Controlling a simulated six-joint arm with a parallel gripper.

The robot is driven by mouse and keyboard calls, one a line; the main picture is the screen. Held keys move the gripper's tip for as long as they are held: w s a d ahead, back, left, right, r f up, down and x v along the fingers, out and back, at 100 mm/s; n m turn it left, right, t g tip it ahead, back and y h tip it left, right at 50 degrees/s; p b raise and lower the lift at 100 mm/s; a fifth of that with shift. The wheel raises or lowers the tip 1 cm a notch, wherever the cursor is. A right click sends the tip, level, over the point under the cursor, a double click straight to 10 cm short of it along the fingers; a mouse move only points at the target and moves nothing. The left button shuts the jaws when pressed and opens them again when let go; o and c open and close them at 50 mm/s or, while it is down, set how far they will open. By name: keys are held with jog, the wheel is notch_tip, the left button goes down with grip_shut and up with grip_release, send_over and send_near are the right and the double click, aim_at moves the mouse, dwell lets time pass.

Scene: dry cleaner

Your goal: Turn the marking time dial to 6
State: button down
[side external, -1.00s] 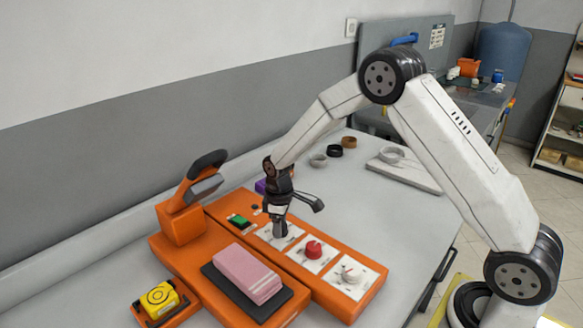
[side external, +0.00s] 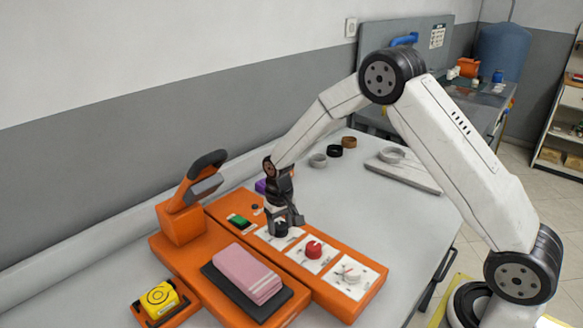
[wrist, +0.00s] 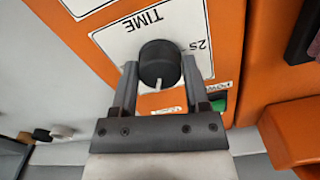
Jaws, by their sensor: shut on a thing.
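A black round dial (wrist: 160,60) sits on a white plate printed "TIME" (wrist: 150,22) in the wrist view. Its white pointer line points toward the bottom of the picture, slightly left. A mark reading "2S" shows upside down at its right; other scale marks are hidden or out of view. My gripper (wrist: 160,82) is shut on the black dial, one finger on each side. In the side external view my gripper (side external: 283,222) stands over the black dial (side external: 281,230) on the orange panel, at the upper end of the row of dials.
A red dial (side external: 313,249) and a white dial (side external: 350,274) sit beside it on the panel. A green switch (side external: 239,222) lies on the other side. A pink stack (side external: 246,272), an orange press arm (side external: 182,212) and a yellow button box (side external: 160,299) stand nearby.

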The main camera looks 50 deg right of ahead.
aim_at(283, 228)
dwell(0.4)
jog(key=shift+c, duration=0.4)
grip_release()
jog(key=shift+r, duration=0.1)
jog(key=shift+r, duration=3.85)
jog(key=shift+s+a+r, duration=0.1)
jog(key=shift+s+r, duration=0.1)
jog(key=shift+s, duration=0.4)
jog(key=s+a+n+t, duration=0.1)
jog(key=s+n+t, duration=0.1)
jog(key=s, duration=1.7)
jog(key=shift+a+r+n+t, duration=0.3)
jog(key=shift+a+r+n, duration=0.1)
jog(key=shift+r, duration=0.05)
